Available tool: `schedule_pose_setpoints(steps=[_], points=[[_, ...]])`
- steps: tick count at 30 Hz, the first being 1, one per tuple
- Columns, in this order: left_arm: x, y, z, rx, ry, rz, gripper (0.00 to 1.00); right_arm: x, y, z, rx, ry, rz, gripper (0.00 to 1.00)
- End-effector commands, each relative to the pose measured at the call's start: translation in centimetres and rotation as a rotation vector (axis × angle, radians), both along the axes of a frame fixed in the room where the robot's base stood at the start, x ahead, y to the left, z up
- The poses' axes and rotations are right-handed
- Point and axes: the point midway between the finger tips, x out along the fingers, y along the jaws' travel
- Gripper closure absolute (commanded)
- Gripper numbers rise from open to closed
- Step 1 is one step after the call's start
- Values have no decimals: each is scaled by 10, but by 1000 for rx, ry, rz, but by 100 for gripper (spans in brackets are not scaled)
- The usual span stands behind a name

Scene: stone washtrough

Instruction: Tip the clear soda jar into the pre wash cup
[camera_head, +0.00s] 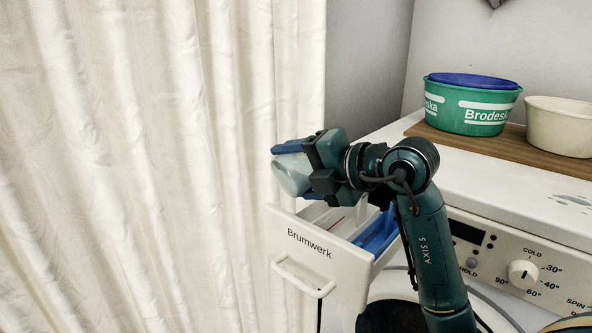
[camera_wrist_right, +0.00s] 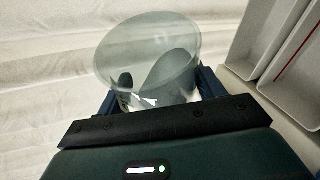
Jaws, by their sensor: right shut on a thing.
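The clear jar (camera_head: 292,174) is held tilted in my right gripper (camera_head: 292,171), above the left front part of the open drawer. In the right wrist view the clear jar (camera_wrist_right: 150,50) shows between the blue fingers, and its wide round rim faces the camera. I cannot make out any contents for certain. The white detergent drawer (camera_head: 318,258), marked Brumwerk, is pulled out of the machine. Its compartments (camera_head: 340,218) are partly hidden by my right arm, and I cannot tell which is the pre wash cup. My left gripper is not in view.
A blue insert (camera_head: 378,232) sits in the drawer's right side. The washing machine (camera_head: 520,215) has a dial panel at the right. A green tub (camera_head: 470,108) and a cream tub (camera_head: 562,127) stand on a wooden board (camera_head: 490,146) behind. A white curtain (camera_head: 150,170) fills the left.

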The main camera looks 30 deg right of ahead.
Motion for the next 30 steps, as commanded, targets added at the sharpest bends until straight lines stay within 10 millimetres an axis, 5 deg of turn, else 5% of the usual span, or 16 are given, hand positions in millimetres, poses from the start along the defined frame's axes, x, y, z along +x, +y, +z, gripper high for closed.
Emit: schedule_pose_setpoints(steps=[30], points=[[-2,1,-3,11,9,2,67,1,-4,-2,177,26,0,60]])
